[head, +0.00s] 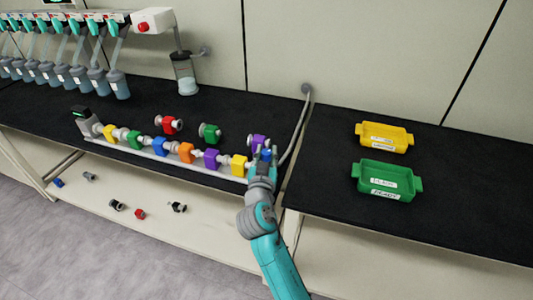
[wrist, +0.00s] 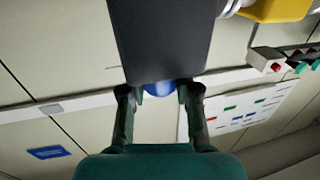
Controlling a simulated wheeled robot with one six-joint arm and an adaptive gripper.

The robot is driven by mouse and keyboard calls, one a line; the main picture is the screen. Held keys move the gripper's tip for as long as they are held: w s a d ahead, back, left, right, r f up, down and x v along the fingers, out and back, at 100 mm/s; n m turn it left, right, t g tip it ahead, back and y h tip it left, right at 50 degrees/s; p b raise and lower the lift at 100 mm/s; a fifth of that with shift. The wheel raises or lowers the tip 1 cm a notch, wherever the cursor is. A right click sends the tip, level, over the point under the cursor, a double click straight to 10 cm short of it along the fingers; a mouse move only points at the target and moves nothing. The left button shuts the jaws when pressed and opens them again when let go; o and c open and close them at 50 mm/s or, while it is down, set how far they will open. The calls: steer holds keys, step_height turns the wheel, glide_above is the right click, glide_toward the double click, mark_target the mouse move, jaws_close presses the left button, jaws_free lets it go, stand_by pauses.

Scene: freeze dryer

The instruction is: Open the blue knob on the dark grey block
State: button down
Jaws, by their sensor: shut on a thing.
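The dark grey block (wrist: 162,40) fills the top middle of the wrist view. The blue knob (wrist: 160,88) shows just below it, between the fingers of my gripper (wrist: 159,94), which is shut on it. The fingers partly cover the knob, so its turn angle cannot be told. In the head view my gripper (head: 264,154) is at the right end of the row of coloured valves, with a bit of the blue knob (head: 266,157) showing between its fingers. The dark grey block cannot be made out there.
A yellow valve (head: 239,165) stands just left of my gripper, and a purple valve (head: 257,141) lies behind it. A grey hose (head: 297,135) runs close on the right. Yellow (head: 384,132) and green (head: 385,172) trays stand on the right bench, with clear room around them.

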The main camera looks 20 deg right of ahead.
steer(key=m+g+h, duration=0.2)
steer(key=h, duration=0.1)
steer(key=m+g+h, duration=0.2)
steer(key=m+h, duration=0.1)
steer(key=shift+w+a+g, duration=0.1)
steer(key=shift+a+g, duration=0.05)
steer(key=shift+g, duration=0.15)
steer(key=shift+f+m+g+h, duration=0.1)
steer(key=shift+m+g+h, duration=0.85)
steer(key=shift+g, duration=0.45)
steer(key=shift+m+g+h, duration=0.85)
steer(key=shift+m+g, duration=0.2)
steer(key=shift+g, duration=0.35)
steer(key=c, duration=0.8)
jaws_free()
steer(key=v, duration=1.1)
steer(key=shift+a, duration=0.4)
